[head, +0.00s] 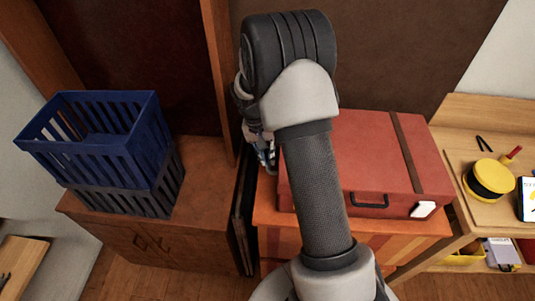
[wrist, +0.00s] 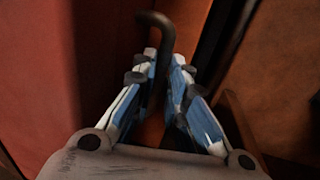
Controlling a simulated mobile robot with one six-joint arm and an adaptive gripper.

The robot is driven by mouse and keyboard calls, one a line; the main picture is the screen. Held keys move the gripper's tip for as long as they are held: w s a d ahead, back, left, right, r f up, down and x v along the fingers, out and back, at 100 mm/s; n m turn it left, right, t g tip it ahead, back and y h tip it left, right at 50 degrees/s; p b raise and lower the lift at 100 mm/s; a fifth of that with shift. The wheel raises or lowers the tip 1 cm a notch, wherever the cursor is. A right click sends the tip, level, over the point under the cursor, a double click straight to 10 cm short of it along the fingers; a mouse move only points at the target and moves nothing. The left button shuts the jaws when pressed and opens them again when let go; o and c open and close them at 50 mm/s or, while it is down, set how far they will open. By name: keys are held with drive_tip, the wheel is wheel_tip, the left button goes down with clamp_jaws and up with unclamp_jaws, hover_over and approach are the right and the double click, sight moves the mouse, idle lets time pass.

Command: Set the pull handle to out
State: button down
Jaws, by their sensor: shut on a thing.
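The pull handle (wrist: 168,38) is a dark, hooked rod standing up between my fingers in the wrist view. Its top bends over to the left. My gripper (wrist: 164,62) is shut on it, with one blue and white finger on each side. In the head view my gripper (head: 264,156) is partly hidden behind my arm, just left of the red suitcase. I cannot make out the pull handle there. What its lower end joins is hidden in the wrist view by the fingers and shadow.
The red suitcase (head: 368,150) lies close to the right of my gripper. Dark upright panels (head: 243,215) stand in a narrow gap left of it. Stacked blue and black crates (head: 135,170) sit on a wooden cabinet (head: 205,185). A light wooden desk (head: 455,130) stands at the right.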

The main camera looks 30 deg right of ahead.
drive_tip(key=w+a+p, duration=0.1)
drive_tip(key=w+a, duration=0.3)
drive_tip(key=a, duration=0.2)
drive_tip(key=shift+w+a, duration=0.1)
drive_tip(key=c, duration=1.9)
unclamp_jaws()
drive_tip(key=shift+w+a, duration=0.1)
drive_tip(key=shift+r, duration=0.1)
wheel_tip(320, 180, up, 12)
drive_tip(key=w+a, duration=0.1)
drive_tip(key=shift+a, duration=0.4)
drive_tip(key=shift+f, duration=0.2)
